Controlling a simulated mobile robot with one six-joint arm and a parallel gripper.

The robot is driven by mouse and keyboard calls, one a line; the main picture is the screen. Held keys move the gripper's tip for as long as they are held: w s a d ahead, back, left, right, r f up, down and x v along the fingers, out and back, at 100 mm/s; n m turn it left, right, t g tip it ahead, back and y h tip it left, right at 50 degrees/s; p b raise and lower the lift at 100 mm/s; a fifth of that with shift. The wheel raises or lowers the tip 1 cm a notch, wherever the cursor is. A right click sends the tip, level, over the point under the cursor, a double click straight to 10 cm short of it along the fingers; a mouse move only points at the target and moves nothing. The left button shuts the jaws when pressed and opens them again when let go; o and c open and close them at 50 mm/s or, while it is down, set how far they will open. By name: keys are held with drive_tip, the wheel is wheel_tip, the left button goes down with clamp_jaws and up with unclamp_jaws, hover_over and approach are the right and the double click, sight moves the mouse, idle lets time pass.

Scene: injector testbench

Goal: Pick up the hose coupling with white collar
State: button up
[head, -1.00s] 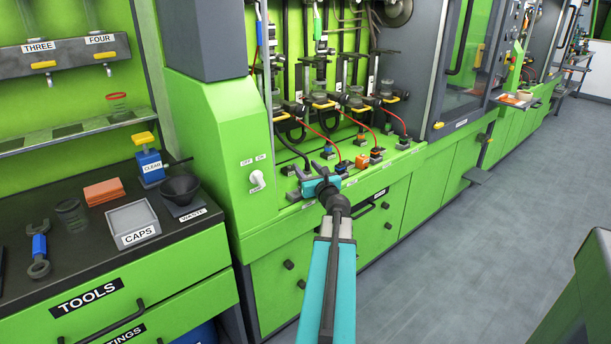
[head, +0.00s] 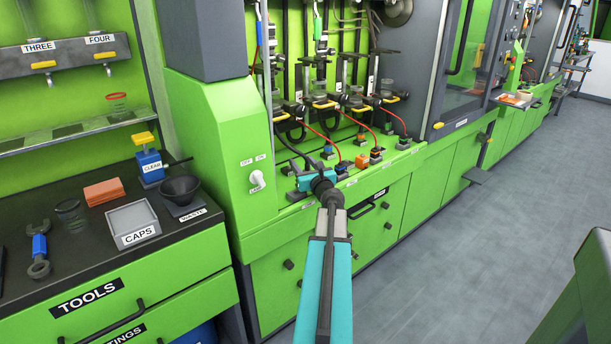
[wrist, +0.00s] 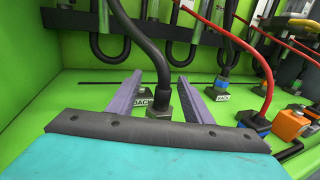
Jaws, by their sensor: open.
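My gripper (wrist: 160,82) is open in the wrist view, with a purple-grey finger on either side of a black hose. The hose ends in a dark coupling (wrist: 161,100) standing between the fingers, low near the palm. Its collar looks greyish, and I cannot tell if it is white. A gap shows between the coupling and each finger. A small label that seems to read BACK (wrist: 144,99) is beside it. In the head view my gripper (head: 311,179) is low over the green bench ledge, and its body hides the fingertips and coupling.
A coupling with a blue ring (wrist: 222,84) stands just beyond the right finger. Farther right are a blue coupling (wrist: 254,122) with a red hose and an orange block (wrist: 289,124). Hoses hang close above. The green ledge is clear to the left.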

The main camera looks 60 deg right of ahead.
drive_tip(key=c, duration=1.2)
drive_tip(key=shift+o, duration=0.2)
